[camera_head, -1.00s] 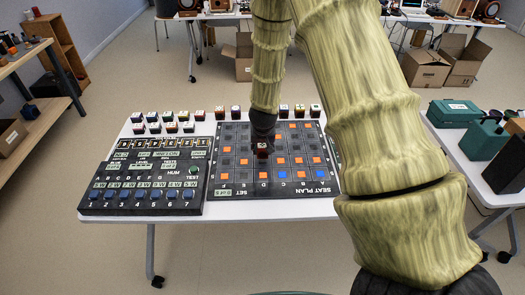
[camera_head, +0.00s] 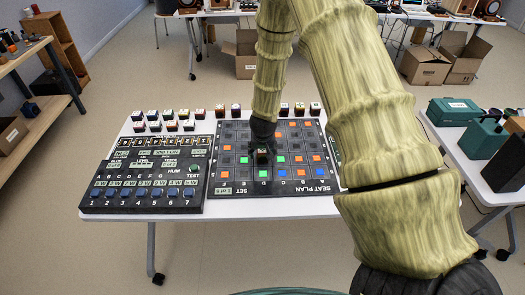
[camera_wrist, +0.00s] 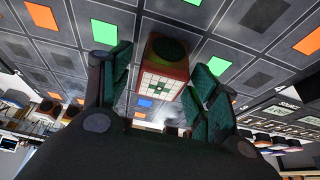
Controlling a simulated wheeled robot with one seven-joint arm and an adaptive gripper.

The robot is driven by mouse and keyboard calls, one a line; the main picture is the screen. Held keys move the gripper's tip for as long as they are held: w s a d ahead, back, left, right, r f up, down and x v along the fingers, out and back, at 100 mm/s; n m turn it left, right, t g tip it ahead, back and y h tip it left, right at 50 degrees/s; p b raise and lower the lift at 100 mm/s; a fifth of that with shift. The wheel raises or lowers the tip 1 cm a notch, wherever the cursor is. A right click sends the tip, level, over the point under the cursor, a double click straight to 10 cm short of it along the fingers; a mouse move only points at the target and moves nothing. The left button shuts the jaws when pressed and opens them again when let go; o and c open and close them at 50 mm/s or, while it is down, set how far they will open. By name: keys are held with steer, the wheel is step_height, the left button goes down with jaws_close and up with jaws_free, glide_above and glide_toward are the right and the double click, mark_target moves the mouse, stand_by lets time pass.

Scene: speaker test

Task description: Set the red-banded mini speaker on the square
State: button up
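In the wrist view, the speaker (camera_wrist: 164,76) shows a red band and a white-and-green grid face. My gripper (camera_wrist: 160,62) has its two dark-green padded fingers on either side of the speaker, with a visible gap at the left finger. The board has dark squares, some lit orange, green or blue. I cannot tell exactly which square lies under the speaker.
A dark button console (camera_head: 145,208) stands left of the board. Several small speakers (camera_head: 171,126) stand in rows behind the console and board. Green cases (camera_head: 452,111) are on the table at right. The white table's front strip (camera_head: 300,208) is clear.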

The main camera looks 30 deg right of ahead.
steer(key=shift+r, duration=0.45)
steer(key=b+v, duration=0.1)
steer(key=v, duration=1)
steer(key=shift+s+a, duration=0.15)
